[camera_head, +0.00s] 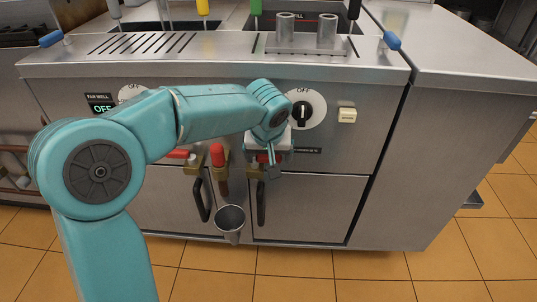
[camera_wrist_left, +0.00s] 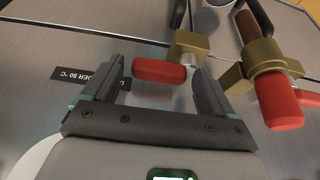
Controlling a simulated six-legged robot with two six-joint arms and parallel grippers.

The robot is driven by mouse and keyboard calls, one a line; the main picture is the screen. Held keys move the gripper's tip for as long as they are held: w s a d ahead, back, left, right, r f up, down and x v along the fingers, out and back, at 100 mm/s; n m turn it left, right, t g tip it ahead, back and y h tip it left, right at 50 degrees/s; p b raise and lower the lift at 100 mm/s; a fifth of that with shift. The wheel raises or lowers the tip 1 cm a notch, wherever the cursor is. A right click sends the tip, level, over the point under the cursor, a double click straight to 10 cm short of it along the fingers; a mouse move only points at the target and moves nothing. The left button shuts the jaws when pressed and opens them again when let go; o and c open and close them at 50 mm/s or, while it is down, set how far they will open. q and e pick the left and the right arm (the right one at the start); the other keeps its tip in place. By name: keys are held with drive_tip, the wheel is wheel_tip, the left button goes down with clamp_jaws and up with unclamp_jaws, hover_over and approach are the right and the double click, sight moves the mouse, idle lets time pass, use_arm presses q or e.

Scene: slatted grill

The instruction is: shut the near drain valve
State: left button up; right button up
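The near drain valve has a red handle (camera_wrist_left: 160,71) on a brass body (camera_wrist_left: 189,45), low on the right part of the steel front. In the head view its brass body (camera_head: 255,171) shows under my left gripper (camera_head: 266,166), which hides much of the handle. In the wrist view my left gripper (camera_wrist_left: 157,72) is open, one finger on each side of the red handle. The handle lies lengthwise across the gap, with a space at the left finger. Contact at the right finger is unclear. My right gripper is not in view.
Another brass fitting (camera_wrist_left: 264,62) with a red grip (camera_wrist_left: 281,101) stands close on the right in the wrist view. A red handle (camera_head: 178,154) sits further left in the head view. A metal cup (camera_head: 231,220) hangs below, between black door handles. Floor in front is clear.

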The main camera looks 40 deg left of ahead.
use_arm(q)
drive_tip(key=p+v, duration=0.6)
drive_tip(key=v, duration=1)
drive_tip(key=shift+r, duration=0.25)
